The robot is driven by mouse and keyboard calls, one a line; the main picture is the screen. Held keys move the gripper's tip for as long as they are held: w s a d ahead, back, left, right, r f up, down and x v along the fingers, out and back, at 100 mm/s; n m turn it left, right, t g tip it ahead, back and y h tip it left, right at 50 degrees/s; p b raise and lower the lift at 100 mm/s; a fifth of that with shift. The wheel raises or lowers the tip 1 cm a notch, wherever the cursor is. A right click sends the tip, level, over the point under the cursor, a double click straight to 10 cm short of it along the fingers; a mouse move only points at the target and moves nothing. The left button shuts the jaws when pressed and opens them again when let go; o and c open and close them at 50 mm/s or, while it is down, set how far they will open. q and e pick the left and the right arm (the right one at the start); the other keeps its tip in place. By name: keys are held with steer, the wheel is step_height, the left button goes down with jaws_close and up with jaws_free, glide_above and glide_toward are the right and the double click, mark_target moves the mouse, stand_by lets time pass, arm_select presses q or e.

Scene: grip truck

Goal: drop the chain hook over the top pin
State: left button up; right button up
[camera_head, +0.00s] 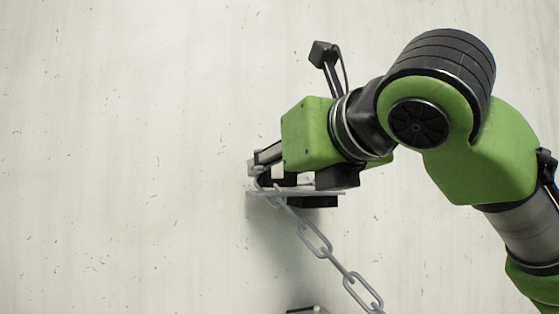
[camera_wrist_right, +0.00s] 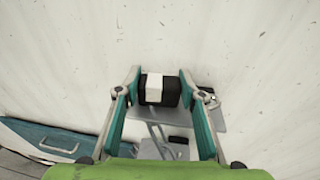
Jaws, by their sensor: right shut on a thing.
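My right gripper (camera_head: 262,165) reaches in from the right in the head view. In the wrist view its teal fingers (camera_wrist_right: 160,85) are shut on a black piece with a white block (camera_wrist_right: 154,88) on it, which appears to be the hook's grip part. A grey chain (camera_head: 320,245) runs from just below the fingertips down to the right. The hook's curve is hidden or too small to make out. A thin grey plate (camera_head: 256,193) lies just below the gripper; it also shows in the wrist view (camera_wrist_right: 205,118). I cannot make out the top pin clearly.
A blue panel with a handle (camera_wrist_right: 55,142) shows at lower left in the wrist view. A dark block (camera_head: 320,201) lies under the plate, and a dark edge (camera_head: 305,310) shows at the bottom. The pale, speckled surface at left is clear.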

steer(key=shift+f, duration=0.1)
stand_by(0.5)
steer(key=o, duration=1.2)
steer(key=shift+o, duration=0.2)
steer(key=shift+w, duration=0.2)
